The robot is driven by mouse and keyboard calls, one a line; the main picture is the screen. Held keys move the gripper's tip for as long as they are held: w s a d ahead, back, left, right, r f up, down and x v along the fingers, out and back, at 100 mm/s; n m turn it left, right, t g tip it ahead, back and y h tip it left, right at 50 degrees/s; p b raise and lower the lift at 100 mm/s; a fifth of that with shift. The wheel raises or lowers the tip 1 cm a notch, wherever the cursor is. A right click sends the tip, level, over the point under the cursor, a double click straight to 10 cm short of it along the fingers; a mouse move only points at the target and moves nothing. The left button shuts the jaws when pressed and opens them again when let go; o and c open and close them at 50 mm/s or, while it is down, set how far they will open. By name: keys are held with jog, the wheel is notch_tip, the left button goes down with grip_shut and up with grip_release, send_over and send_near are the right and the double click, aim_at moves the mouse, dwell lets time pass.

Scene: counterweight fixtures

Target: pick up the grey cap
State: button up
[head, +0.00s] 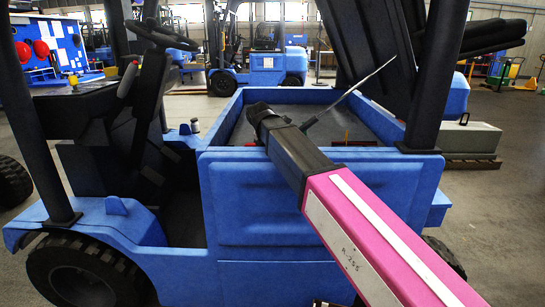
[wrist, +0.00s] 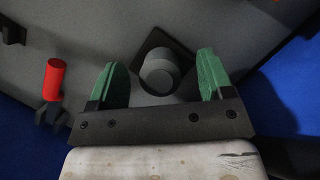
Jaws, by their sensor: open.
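The grey cap (wrist: 159,76) is a short round knob on a dark square plate (wrist: 178,50) in the wrist view. It stands on a grey surface. My gripper (wrist: 160,60) is open, with one green finger to the left of the cap and the other to the right. There are visible gaps on both sides in the picture, and I cannot tell how deep the fingers reach. In the head view my pink and black arm reaches over the blue forklift's open rear compartment. The cap and the green fingers cannot be made out there.
A red cylinder on a dark fitting (wrist: 54,78) stands left of my gripper in the wrist view. The blue compartment wall (head: 320,200), a raised dark cover (head: 375,45) and dark posts bound the space in the head view. Other forklifts (head: 262,65) stand behind.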

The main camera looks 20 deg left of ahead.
jog(key=shift+c, duration=0.3)
jog(key=c, duration=0.7)
jog(key=shift+o, duration=0.2)
jog(key=shift+r, duration=0.1)
notch_tip(320, 180, up, 10)
jog(key=shift+f, duration=0.1)
